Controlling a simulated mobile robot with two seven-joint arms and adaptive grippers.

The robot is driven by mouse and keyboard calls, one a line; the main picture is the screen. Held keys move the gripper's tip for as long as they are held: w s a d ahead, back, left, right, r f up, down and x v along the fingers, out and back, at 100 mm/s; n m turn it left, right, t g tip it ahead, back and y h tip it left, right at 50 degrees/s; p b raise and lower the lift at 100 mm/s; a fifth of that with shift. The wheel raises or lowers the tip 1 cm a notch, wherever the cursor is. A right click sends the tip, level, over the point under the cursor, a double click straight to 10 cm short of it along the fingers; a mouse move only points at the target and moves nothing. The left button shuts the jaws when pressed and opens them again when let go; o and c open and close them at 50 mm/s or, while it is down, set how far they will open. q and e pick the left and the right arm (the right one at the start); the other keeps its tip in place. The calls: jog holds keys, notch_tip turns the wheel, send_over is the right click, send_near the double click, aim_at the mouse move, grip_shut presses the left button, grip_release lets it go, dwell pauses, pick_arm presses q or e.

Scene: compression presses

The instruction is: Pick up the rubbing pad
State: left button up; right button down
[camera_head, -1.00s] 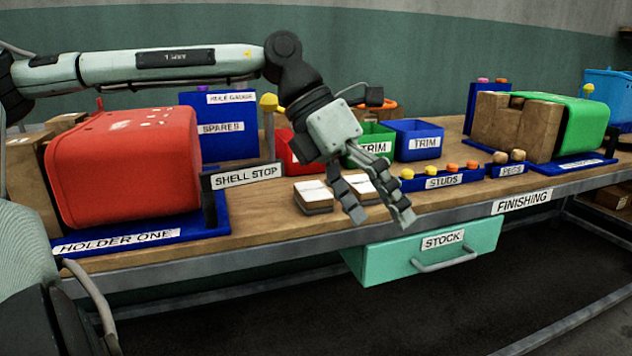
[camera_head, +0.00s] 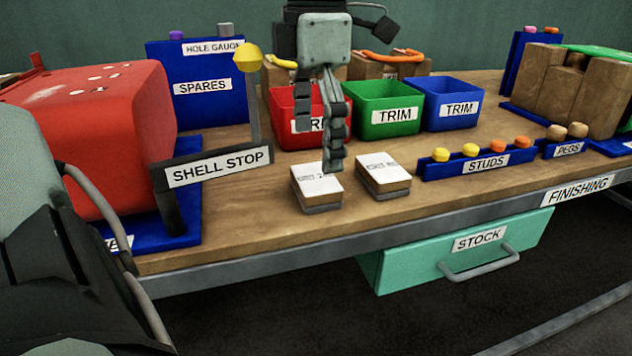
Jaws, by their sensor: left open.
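Two small pads with white labelled tops and grey undersides lie side by side near the front edge of the bench: the left pad (camera_head: 316,188) and the right pad (camera_head: 384,177). The labels seem to read grit, but the numbers are too small to read surely. My left gripper (camera_head: 320,148) is open and empty, pointing down. Its fingertips show in front of the red trim bin and by the back edge of the left pad. I cannot tell whether it touches that pad. My right gripper is not in view.
Red (camera_head: 283,104), green (camera_head: 365,122) and blue (camera_head: 432,107) trim bins stand behind the pads. The studs rack (camera_head: 462,168) is to the right. The shell stop sign (camera_head: 218,168) and red shell (camera_head: 95,135) are at left. The stock drawer (camera_head: 410,268) hangs below the bench.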

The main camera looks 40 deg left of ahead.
aim_at(315, 176)
pick_arm(q)
jog(key=f, duration=0.5)
jog(key=shift+w+a+f, duration=0.2)
jog(key=shift+a+f, duration=0.05)
jog(key=shift+f, duration=0.05)
jog(key=c, duration=1.2)
